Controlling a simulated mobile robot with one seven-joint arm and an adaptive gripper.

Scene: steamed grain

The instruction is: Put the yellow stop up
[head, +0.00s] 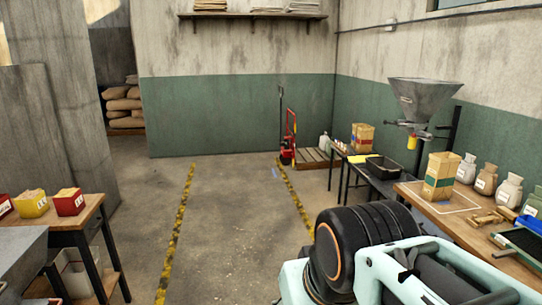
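A grey metal hopper (421,98) stands on a dark frame above the tables on the right. A small yellow piece (411,143) hangs at its outlet and looks lowered; at this size I cannot tell whether it is the stop. A flat yellow item (364,158) lies on the dark table farther back. My arm fills the lower right of the head view, and my gripper is not in view.
The right-hand wooden table (465,226) holds a tan carton (440,175), several sacks and a blue-edged tray. Yellow and red bins stand on a left table (83,213). A red hand truck (290,137) stands at the back. The middle floor is clear.

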